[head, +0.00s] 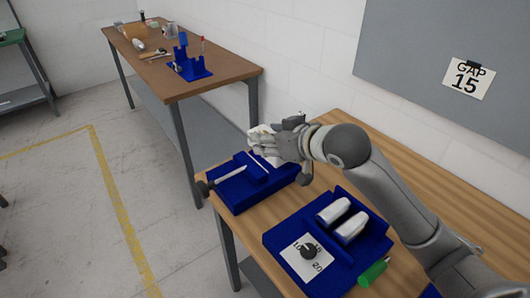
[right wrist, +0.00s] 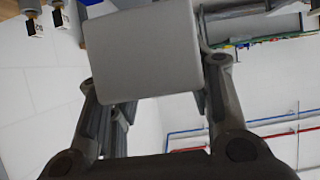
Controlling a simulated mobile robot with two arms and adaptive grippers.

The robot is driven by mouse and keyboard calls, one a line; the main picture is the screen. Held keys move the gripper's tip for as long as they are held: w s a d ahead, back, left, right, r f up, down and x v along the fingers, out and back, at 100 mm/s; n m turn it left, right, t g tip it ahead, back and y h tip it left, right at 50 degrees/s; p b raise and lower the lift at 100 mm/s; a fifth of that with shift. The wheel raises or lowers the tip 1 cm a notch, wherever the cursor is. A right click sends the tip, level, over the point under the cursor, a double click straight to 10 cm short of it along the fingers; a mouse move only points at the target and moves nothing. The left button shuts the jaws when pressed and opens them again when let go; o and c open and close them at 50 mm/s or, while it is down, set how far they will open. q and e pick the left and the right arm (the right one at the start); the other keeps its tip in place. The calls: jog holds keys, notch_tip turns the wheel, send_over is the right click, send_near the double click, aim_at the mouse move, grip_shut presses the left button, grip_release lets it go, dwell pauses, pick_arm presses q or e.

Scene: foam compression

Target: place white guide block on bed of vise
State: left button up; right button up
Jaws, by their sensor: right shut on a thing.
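My right gripper (head: 268,144) is above the far side of the blue vise (head: 234,193) in the head view. It is shut on a white guide block (right wrist: 142,55), which fills the space between the two fingers in the right wrist view. In the head view the gripper mostly hides the held block, and I cannot tell whether it touches the vise. The vise has a dark knob at its left end and a pale bar lying along it.
A blue tray (head: 283,239) stands at the front right, holding two white blocks (head: 350,228) and a dial on a numbered card (head: 318,265). A brown table (head: 185,80) with a blue stand (head: 188,68) is behind. A "GAP 15" sign (head: 468,78) hangs on the wall.

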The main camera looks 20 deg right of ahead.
aim_at(267, 132)
jog(key=w, duration=0.1)
jog(key=w+f, duration=0.1)
jog(key=w, duration=0.2)
jog(key=shift+d+f+p, duration=0.25)
jog(key=shift+d+p, duration=0.1)
jog(key=shift+p, duration=0.05)
jog(key=shift+w+d+f, duration=0.15)
jog(key=shift+w+f, duration=0.15)
jog(key=shift+w, duration=0.25)
jog(key=shift+w+d+f, duration=0.15)
jog(key=shift+w+f, duration=0.1)
jog(key=shift+w, duration=0.25)
jog(key=w+f+p, duration=0.1)
jog(key=f, duration=0.2)
jog(key=w+f+p, duration=0.1)
jog(key=w+f, duration=0.1)
jog(key=f, duration=0.1)
jog(key=w+d+f+p, duration=0.1)
jog(key=w+f, duration=0.1)
jog(key=f, duration=0.1)
jog(key=shift+w, duration=0.25)
jog(key=shift+f, duration=0.2)
pick_arm(q)
jog(key=r, duration=0.4)
jog(key=shift+s, duration=0.35)
